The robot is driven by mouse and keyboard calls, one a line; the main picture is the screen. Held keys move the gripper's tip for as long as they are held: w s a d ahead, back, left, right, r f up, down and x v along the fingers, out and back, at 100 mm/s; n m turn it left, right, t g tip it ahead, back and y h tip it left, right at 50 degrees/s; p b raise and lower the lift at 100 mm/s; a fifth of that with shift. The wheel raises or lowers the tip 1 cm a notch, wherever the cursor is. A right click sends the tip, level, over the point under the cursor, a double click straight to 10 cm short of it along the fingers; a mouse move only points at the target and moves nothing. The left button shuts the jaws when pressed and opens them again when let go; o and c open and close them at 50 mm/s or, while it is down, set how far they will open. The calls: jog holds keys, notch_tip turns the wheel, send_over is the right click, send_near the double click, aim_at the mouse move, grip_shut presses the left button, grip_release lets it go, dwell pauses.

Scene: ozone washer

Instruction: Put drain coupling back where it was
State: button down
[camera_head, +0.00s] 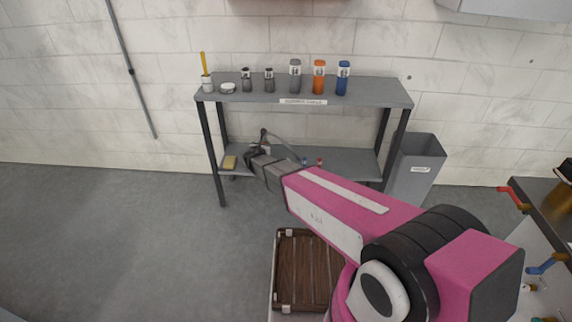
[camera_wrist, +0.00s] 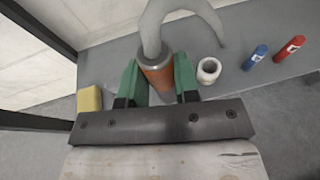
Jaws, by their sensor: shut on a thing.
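The drain coupling (camera_wrist: 157,70) looks like a copper-brown collar with a grey hooked pipe rising from it. It sits between the green fingers of my gripper (camera_wrist: 160,82), which is shut on it. In the head view my gripper (camera_head: 259,152) reaches in at the lower shelf (camera_head: 345,160) of the grey rack, with a dark curved piece showing above it. In the wrist view the coupling is over the grey lower shelf (camera_wrist: 235,95). I cannot tell whether its base touches the shelf, as its lower end is hidden.
A yellow sponge (camera_wrist: 89,99) lies left of the fingers. A small white ring-shaped piece (camera_wrist: 209,70) stands close on the right, then a blue tube (camera_wrist: 256,57) and a red tube (camera_wrist: 288,48). The upper shelf (camera_head: 375,92) holds several bottles. A grey bin (camera_head: 416,170) stands right.

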jog(key=shift+w+d+f, duration=0.95)
jog(key=shift+d+f, duration=0.65)
jog(key=shift+f, duration=0.2)
jog(key=shift+w+d+f, duration=1)
jog(key=shift+d+f, duration=0.65)
jog(key=shift+f, duration=0.15)
jog(key=shift+w+d+f, duration=0.95)
jog(key=shift+d+f, duration=0.65)
jog(key=shift+f, duration=0.2)
jog(key=c, duration=0.9)
grip_release()
jog(key=shift+o, duration=0.2)
